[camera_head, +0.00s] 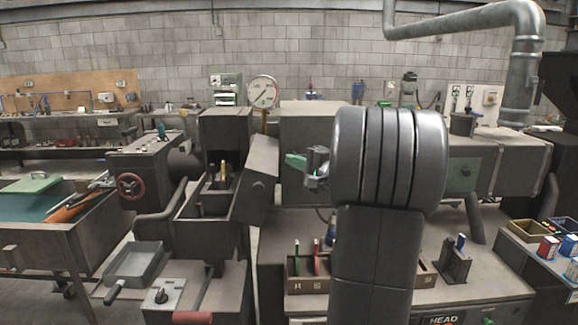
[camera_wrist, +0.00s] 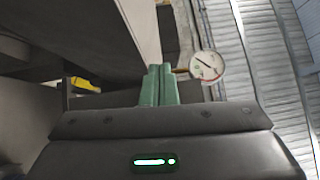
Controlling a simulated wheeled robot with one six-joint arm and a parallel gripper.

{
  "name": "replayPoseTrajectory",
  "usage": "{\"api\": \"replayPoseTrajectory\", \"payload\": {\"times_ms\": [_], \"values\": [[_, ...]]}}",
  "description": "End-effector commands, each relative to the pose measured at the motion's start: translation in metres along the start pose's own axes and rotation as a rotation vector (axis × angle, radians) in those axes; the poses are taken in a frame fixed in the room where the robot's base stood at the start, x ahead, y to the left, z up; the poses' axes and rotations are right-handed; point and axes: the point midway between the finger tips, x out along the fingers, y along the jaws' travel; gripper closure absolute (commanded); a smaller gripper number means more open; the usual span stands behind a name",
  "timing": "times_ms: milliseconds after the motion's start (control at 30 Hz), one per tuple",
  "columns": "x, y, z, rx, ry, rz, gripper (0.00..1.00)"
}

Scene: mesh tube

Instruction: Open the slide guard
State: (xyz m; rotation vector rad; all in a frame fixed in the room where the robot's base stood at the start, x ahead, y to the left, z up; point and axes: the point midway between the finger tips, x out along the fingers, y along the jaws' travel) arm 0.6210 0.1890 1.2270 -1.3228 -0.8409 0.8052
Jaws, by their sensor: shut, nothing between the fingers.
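A dark grey machine housing (camera_head: 225,125) stands left of centre in the head view, with an open bay. A tilted grey panel (camera_head: 260,172), which looks like the slide guard, stands at the bay's right side. My gripper (camera_head: 290,160), with green fingers, is just right of the panel in the head view and points left. In the wrist view the fingers (camera_wrist: 158,84) are together and empty. A large grey panel face (camera_wrist: 118,35) lies close beyond them on the left. I cannot tell whether the fingertips touch it. Part of the bay is hidden behind the panel.
A round pressure gauge (camera_head: 263,92) stands behind the panel; the gauge also shows in the wrist view (camera_wrist: 206,66). A yellow item (camera_head: 224,171) sits in the bay. A bin with tools (camera_head: 308,284) stands on the bench below my arm. A red handwheel (camera_head: 131,186) is at left.

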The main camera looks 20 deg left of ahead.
Motion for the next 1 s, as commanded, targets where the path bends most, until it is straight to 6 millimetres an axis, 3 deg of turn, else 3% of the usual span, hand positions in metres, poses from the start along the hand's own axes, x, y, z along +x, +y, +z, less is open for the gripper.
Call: {"api": "replayPoseTrajectory", "payload": {"times_ms": [200,400,600,1000], "values": [[-0.052,0.003,-0.001,-0.002,0.006,0.0,1.0],[-0.084,0.002,-0.001,-0.001,0.005,0.001,1.0],[-0.096,0.002,0.0,0.0,0.003,0.001,1.0],[-0.095,0.001,0.0,0.0,0.002,0.001,1.0]]}}
